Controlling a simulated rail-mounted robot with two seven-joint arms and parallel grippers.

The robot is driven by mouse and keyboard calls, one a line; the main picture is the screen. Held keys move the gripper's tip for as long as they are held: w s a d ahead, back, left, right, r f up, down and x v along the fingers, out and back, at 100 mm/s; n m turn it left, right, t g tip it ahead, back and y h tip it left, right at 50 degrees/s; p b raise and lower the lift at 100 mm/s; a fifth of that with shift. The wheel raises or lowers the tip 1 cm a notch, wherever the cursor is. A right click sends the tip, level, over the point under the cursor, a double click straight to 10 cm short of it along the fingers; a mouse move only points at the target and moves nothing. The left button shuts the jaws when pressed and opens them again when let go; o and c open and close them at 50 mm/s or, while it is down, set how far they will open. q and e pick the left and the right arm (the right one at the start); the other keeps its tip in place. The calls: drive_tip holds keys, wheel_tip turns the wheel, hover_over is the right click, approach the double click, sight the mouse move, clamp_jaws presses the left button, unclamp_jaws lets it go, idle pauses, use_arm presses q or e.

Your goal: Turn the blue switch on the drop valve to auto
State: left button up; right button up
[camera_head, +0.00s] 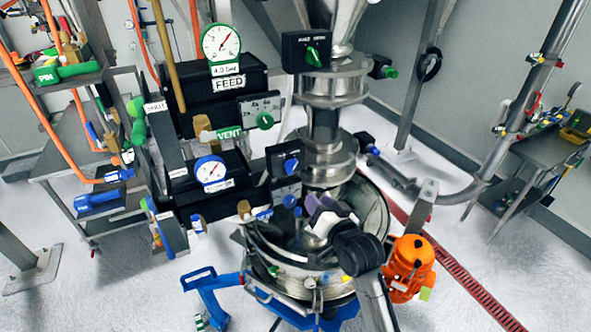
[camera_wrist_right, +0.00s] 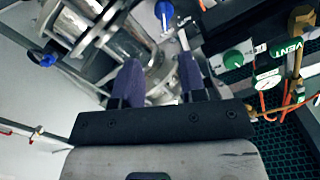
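A black box with a blue switch (camera_head: 290,165) is mounted left of the steel column, below the feed section. Its label is too small to read, so I cannot tell the switch's setting. A blue knob (camera_wrist_right: 163,10) shows at the top of the right wrist view, beyond the fingertips. My right gripper (camera_head: 321,207) has purple fingers and is below and right of the switch box, over the round vessel. The right wrist view shows its fingers (camera_wrist_right: 161,80) apart with nothing between them. It is not touching the switch. My left gripper is not in view.
A black box with a green switch (camera_head: 313,56) sits higher on the column. Gauge panels (camera_head: 210,172) crowd the left side. Another blue knob (camera_head: 366,142) sticks out right of the column. An orange motor (camera_head: 410,262) is at the lower right.

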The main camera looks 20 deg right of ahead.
sight(294, 169)
drive_tip(key=shift+m, duration=0.4)
drive_tip(key=w+p, duration=0.1)
drive_tip(key=w, duration=0.3)
drive_tip(key=w+a, duration=0.1)
drive_tip(key=w, duration=0.3)
drive_tip(key=w+p, duration=0.1)
drive_tip(key=w, duration=0.3)
drive_tip(key=shift+w+a+r+p, duration=0.1)
drive_tip(key=shift+a+r+p, duration=0.05)
drive_tip(key=shift+r+p, duration=0.25)
drive_tip(key=shift+w, duration=0.75)
drive_tip(key=shift+f, duration=0.1)
drive_tip(key=c, duration=0.6)
clamp_jaws()
